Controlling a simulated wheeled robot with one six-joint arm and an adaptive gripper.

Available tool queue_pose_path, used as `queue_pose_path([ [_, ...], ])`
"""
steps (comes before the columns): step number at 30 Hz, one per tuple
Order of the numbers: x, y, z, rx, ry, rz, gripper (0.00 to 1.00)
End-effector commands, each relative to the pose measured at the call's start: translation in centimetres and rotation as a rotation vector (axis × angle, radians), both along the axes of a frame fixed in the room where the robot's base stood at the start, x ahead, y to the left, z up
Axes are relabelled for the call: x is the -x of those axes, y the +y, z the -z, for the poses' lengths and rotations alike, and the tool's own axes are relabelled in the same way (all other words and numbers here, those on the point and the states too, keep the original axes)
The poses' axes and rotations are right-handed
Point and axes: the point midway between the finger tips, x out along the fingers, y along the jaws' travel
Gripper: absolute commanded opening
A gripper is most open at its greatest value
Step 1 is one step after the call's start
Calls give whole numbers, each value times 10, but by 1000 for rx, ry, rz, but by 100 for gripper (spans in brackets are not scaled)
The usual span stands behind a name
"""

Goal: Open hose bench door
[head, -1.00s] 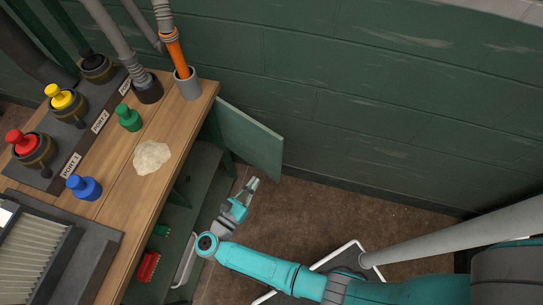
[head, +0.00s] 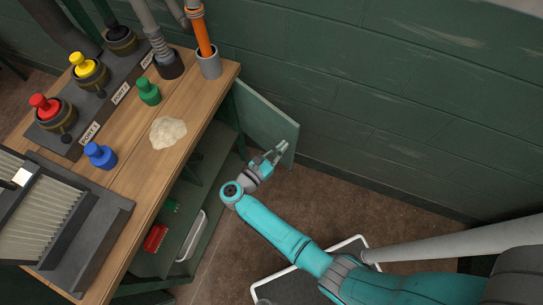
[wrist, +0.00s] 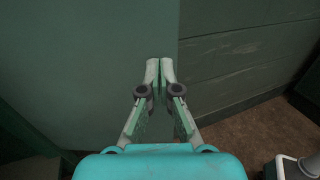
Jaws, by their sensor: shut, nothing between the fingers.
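The hose bench (head: 165,185) is a wooden-topped bench with green shelving below, at the left in the head view. Its green door (head: 268,128) stands swung open at the bench's far right end, beside the block wall. The door's flat face (wrist: 95,75) fills the left of the wrist view. My gripper (head: 283,147) is shut and empty, close to the door's inner face near its free edge. In the wrist view my gripper (wrist: 160,62) has its fingertips together just left of the door's edge. I cannot tell whether they touch it.
The bench top holds red (head: 45,107), yellow (head: 83,65), blue (head: 100,155) and green (head: 148,91) plugs, a pale powder heap (head: 168,132) and hoses. Red (head: 155,238) and green items sit on the lower shelf. The green block wall (head: 400,90) stands behind.

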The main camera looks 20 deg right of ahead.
Motion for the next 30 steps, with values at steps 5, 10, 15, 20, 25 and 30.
queue_pose_path([
  [5,-7,-16,0,0,0,0,0],
  [10,-9,-20,0,0,1,0,0],
  [15,-9,-20,0,0,1,-1,0],
  [20,-9,-21,0,0,1,-3,0],
  [25,-15,-38,1,0,0,-47,0],
  [30,-25,-63,0,1,-1,-130,0],
])
